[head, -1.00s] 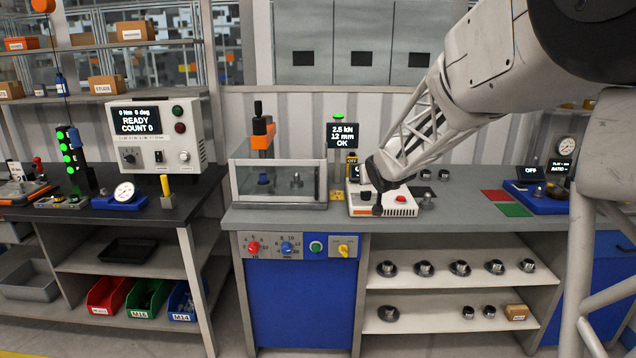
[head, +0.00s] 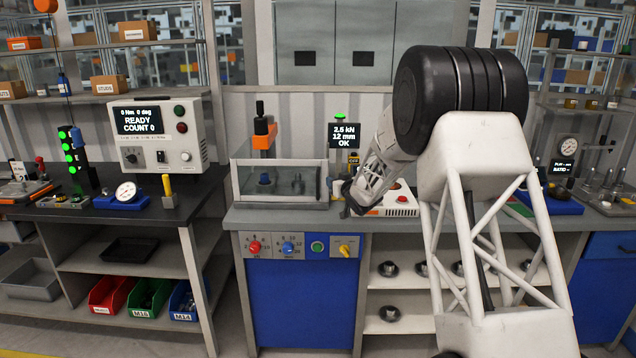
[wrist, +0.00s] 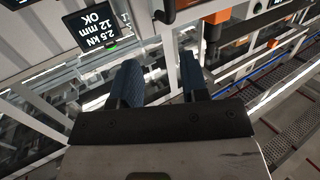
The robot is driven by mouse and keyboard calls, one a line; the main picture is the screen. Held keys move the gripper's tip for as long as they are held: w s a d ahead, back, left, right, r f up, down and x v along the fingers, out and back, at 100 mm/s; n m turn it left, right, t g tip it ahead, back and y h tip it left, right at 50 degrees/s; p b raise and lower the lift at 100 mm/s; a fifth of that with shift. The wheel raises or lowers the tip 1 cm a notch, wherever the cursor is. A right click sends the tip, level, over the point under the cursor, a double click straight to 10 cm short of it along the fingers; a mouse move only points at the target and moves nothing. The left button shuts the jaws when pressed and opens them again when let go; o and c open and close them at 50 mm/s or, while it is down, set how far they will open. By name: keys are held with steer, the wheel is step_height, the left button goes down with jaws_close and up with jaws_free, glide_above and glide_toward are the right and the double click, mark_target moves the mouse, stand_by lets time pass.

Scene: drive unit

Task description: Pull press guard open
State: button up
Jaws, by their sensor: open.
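The press guard (head: 280,162) is a clear box-like cover with a pale frame. It stands closed around the base of the orange press (head: 263,135) on the grey bench, with a dark blue-topped part visible inside. My gripper (head: 346,203) is just right of the guard's right front corner, low over the bench, and small in the head view. In the wrist view my gripper (wrist: 160,80) shows two dark blue fingers spread apart with nothing clearly between them. Pale frame bars and clear panels lie beyond the fingers; I cannot tell whether any finger touches the guard.
A display (head: 343,135) reading 2.5 kN, 12 mm, OK stands behind my gripper. A white box with a red button (head: 401,199) sits close on the right. A control panel (head: 300,246) is on the bench front. My arm hides part of the right bench.

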steer(key=w+f, duration=0.1)
steer(key=w+a+f+y, duration=0.1)
steer(key=w+a+f+n+y, duration=0.1)
steer(key=f, duration=0.1)
steer(key=shift+a, duration=0.25)
steer(key=shift+w, duration=0.1)
glide_above(318, 196)
steer(key=shift+w, duration=0.35)
stand_by(0.7)
jaws_close()
stand_by(0.3)
